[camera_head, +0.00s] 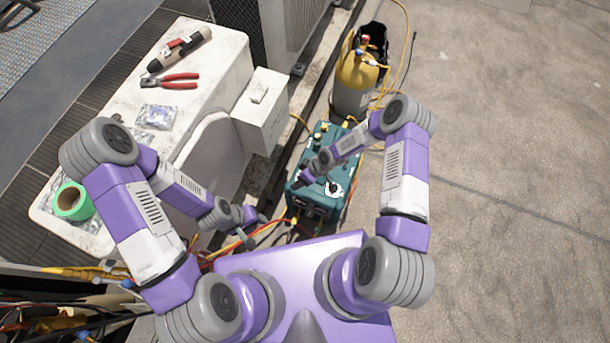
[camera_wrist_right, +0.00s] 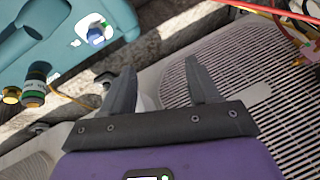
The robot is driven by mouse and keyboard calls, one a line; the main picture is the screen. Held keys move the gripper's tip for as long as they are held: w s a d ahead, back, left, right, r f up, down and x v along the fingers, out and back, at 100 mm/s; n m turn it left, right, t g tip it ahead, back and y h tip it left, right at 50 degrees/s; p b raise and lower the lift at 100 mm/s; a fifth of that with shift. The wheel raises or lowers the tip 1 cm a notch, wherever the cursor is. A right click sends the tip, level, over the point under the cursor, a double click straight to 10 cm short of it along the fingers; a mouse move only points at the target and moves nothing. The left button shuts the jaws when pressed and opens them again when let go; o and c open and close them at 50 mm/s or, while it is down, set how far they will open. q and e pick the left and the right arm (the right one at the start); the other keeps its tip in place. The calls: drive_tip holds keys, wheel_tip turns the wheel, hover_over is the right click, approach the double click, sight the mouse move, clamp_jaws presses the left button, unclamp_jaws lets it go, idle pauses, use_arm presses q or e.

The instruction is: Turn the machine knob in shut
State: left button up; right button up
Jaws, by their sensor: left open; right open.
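The teal machine (camera_head: 322,205) stands on the ground in the middle of the head view. A small dark knob (camera_head: 333,187) on a white patch shows on its top. In the right wrist view, the teal machine (camera_wrist_right: 60,50) is at upper left, with a blue knob-like part (camera_wrist_right: 96,37) on a white patch; I cannot tell if this is the same knob. My right gripper (camera_head: 303,177) is over the machine's left side, its fingers small and dark there. It is open and empty in the wrist view (camera_wrist_right: 152,85). My left gripper (camera_head: 262,220) is open, left of the machine.
A yellow-topped tank (camera_head: 355,75) stands behind the machine. A white table (camera_head: 120,110) at left holds red pliers (camera_head: 170,82), a torch-like tool (camera_head: 180,48) and green tape (camera_head: 72,201). Coloured hoses (camera_head: 225,248) run near my left gripper. Open concrete lies at right.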

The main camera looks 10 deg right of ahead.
drive_tip(key=w+d+f+n+h+b, duration=0.1)
drive_tip(key=w+d+f+n+b, duration=0.1)
drive_tip(key=w+d+f+n, duration=0.45)
drive_tip(key=shift+m+t+h, duration=0.3)
drive_tip(key=shift+m, duration=0.25)
drive_tip(key=b+x, duration=0.2)
drive_tip(key=x, duration=0.7)
drive_tip(key=shift+w+a+f+b, duration=0.15)
drive_tip(key=shift+a+f+b, duration=0.05)
drive_tip(key=shift+b, duration=0.15)
drive_tip(key=c, duration=1)
drive_tip(key=shift+c, duration=0.2)
